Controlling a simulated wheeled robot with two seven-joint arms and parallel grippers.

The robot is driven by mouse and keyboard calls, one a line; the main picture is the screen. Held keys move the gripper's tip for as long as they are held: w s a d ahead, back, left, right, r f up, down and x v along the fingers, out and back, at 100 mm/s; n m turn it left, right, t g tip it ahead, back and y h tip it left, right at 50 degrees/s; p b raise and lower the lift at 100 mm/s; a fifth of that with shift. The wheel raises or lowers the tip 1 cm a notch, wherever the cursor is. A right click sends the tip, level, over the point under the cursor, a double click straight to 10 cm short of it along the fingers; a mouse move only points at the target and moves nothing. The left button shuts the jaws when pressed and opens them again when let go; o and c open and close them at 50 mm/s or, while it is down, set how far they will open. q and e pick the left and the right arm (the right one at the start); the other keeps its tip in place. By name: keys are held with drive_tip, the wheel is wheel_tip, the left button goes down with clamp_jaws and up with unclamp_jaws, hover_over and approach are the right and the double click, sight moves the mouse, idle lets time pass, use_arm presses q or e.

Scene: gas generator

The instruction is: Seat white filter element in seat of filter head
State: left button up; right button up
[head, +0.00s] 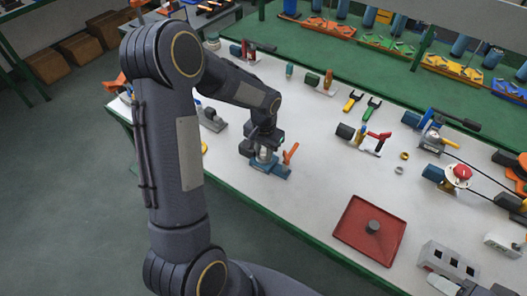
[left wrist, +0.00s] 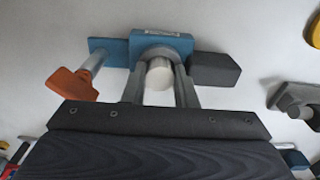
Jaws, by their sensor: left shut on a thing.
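The filter head is a blue block (head: 280,170) with an orange lever and a dark grey block at its side; it stands on the white table in the head view. It shows from above in the left wrist view (left wrist: 180,42). The white filter element (left wrist: 160,74) is a pale cylinder at the front of the blue body. My left gripper (left wrist: 160,88) is shut on it, one finger on each side. In the head view the left gripper (head: 265,153) is over the blue block. I cannot tell whether the element is inside the seat or only against it. The right gripper is not clearly seen.
The orange lever (left wrist: 72,84) stands out close to the left of my gripper, and the dark block (left wrist: 214,69) lies to its right. A red tray (head: 355,238) with a grey cylinder is farther right. Several fittings and tools stand at the back. Some bare table lies between.

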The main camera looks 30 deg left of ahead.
sight(264, 152)
use_arm(q)
drive_tip(key=o, duration=0.9)
drive_tip(key=shift+s+f, duration=0.35)
drive_tip(key=shift+f, duration=0.3)
drive_tip(key=shift+o, duration=0.3)
drive_tip(key=shift+r, duration=0.1)
drive_tip(key=shift+r+p, duration=0.35)
drive_tip(key=shift+p, duration=0.2)
wheel_tip(264, 152, up, 16)
drive_tip(key=s, duration=0.3)
drive_tip(key=s+d+r+n+t+h, duration=0.1)
drive_tip(key=s+d+t+h, duration=0.1)
drive_tip(key=s, duration=0.7)
drive_tip(key=s+d+r+n+t+h, duration=0.1)
drive_tip(key=s+d+t, duration=0.2)
drive_tip(key=s, duration=0.6)
drive_tip(key=shift+s+d+h, duration=0.2)
drive_tip(key=shift+d+h, duration=0.2)
drive_tip(key=shift+d, duration=0.8)
drive_tip(key=shift+r, duration=0.1)
